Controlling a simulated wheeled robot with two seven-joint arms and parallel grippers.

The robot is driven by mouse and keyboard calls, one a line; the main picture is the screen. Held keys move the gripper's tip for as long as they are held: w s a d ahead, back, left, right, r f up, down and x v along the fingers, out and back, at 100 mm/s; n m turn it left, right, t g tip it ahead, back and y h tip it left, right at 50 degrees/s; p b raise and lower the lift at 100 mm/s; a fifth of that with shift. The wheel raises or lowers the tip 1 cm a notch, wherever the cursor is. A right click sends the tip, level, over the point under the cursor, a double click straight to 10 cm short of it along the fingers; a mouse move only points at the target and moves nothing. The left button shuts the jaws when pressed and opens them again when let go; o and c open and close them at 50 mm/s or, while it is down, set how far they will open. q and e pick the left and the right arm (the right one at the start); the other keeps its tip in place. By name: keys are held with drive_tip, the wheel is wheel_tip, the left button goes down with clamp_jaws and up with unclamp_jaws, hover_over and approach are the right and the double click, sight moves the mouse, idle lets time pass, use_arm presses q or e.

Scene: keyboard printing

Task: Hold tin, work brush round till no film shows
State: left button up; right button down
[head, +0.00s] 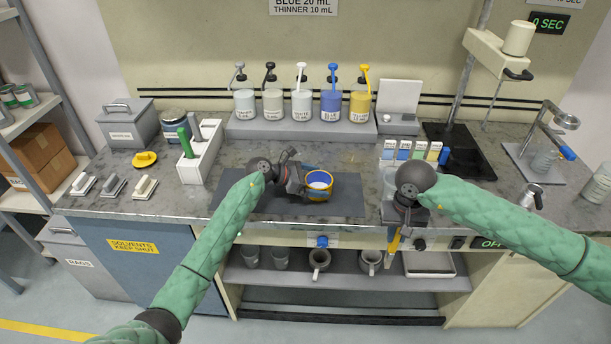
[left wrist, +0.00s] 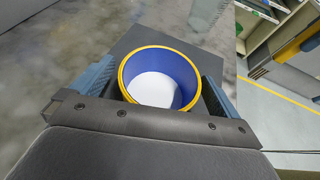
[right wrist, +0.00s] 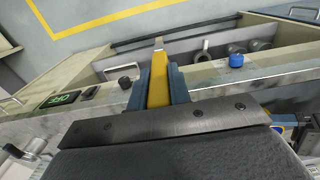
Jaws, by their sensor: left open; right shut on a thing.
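The tin (head: 319,194) stands upright on the dark mat, with a yellow rim. In the left wrist view the tin (left wrist: 161,78) shows a blue inner wall and a white round area at the bottom. My left gripper (head: 298,184) is open, with a finger on either side of the tin; I cannot tell whether they touch it. My right gripper (head: 402,228) is shut on a yellow-handled tool, likely the brush (head: 393,243). The yellow handle (right wrist: 159,80) shows between its fingers in the right wrist view; its bristles are not clear. It is near the bench's front edge, right of the tin.
The dark mat (head: 262,202) has bare room left of the tin. Several pump bottles (head: 301,103) stand on a raised shelf behind. A white rack (head: 203,152) with a green-handled tool stands at left. Mugs (head: 320,260) sit on the shelf below the bench.

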use_arm(q)
drive_tip(key=shift+w+d+f, duration=0.1)
drive_tip(key=shift+d+f, duration=0.1)
drive_tip(key=shift+d, duration=0.25)
drive_tip(key=c, duration=1.3)
